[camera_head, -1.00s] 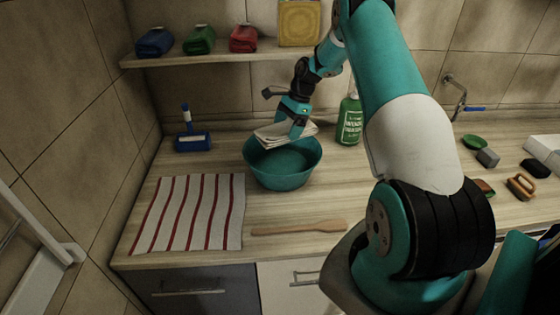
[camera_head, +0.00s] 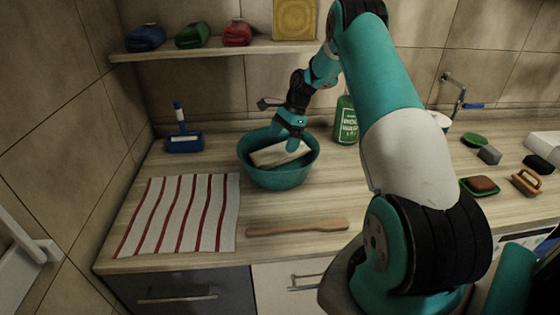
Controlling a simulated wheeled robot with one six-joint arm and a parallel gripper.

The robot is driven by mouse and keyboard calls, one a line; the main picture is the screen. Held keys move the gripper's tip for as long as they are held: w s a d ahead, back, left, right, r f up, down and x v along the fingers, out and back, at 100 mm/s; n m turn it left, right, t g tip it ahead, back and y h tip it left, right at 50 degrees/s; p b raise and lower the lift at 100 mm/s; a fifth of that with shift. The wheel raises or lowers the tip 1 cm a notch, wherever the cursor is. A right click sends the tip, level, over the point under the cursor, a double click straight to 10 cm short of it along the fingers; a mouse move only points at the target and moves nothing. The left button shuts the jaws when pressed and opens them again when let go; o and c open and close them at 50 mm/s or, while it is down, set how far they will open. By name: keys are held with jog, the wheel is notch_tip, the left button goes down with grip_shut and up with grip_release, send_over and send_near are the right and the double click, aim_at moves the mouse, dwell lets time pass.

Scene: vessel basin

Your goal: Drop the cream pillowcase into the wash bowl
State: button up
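The cream pillowcase (camera_head: 270,156) is a flat folded bundle inside the teal wash bowl (camera_head: 278,180), tilted below the rim. The bowl stands on the wooden counter. My gripper (camera_head: 290,146) reaches down into the bowl from above, with its fingertips at the pillowcase. The fingers partly hide the cloth, and I cannot tell whether they still grip it or only touch it.
A red-striped cloth (camera_head: 185,215) lies left of the bowl and a wooden spatula (camera_head: 297,228) in front. A green bottle (camera_head: 346,121) stands close behind right. A blue-handled brush (camera_head: 183,140) is at the back left. A shelf (camera_head: 220,48) hangs above.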

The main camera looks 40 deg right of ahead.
jog(key=v, duration=1.2)
notch_tip(320, 180, up, 3)
jog(key=n, duration=0.3)
send_over(279, 150)
jog(key=s+a+r+n+b, duration=0.15)
jog(key=a+n, duration=0.25)
jog(key=a, duration=0.4)
jog(key=s+a+r+n, duration=0.2)
jog(key=s+a+n, duration=0.1)
jog(key=a, duration=0.5)
jog(key=s+a+r+n, duration=0.2)
jog(key=a+n, duration=0.2)
jog(key=a, duration=0.4)
jog(key=s+a+f+n, duration=0.1)
jog(key=s+a+n, duration=0.3)
jog(key=s, duration=0.4)
jog(key=s+a+n+b, duration=0.1)
jog(key=s+a+n, duration=0.3)
jog(key=s, duration=0.3)
jog(key=s+a+f+n+g, duration=0.1)
jog(key=s+a+n, duration=0.3)
jog(key=s+n, duration=0.2)
jog(key=s, duration=0.2)
jog(key=shift+s+a+f, duration=0.35)
jog(key=shift+a, duration=0.05)
